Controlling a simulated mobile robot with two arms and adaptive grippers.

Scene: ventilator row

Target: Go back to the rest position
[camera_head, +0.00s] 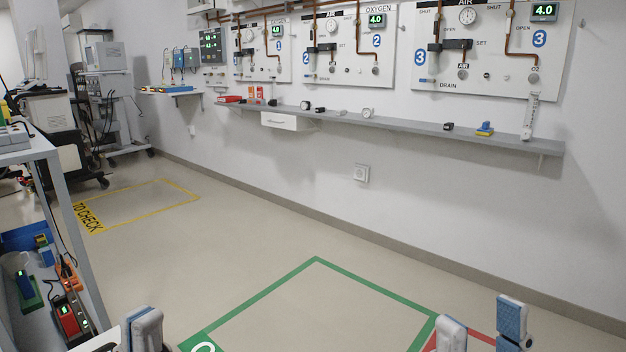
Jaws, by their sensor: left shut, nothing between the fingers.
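My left gripper (143,326) shows at the bottom edge, left of centre. It is shut and empty, and its lower part is cut off by the frame. My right gripper (482,312) shows at the bottom right. Its two fingers stand well apart with floor visible between them, so it is open and empty. Both grippers are over the floor, clear of the wall and shelf. The arms behind them are out of view.
A grey wall shelf (400,122) with small items runs below three gas panels (480,75). A rack (60,185) with tools and devices stands close at the left. Ventilators (105,80) stand far left. Floor between the green outline (370,283) and yellow outline (150,184) is clear.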

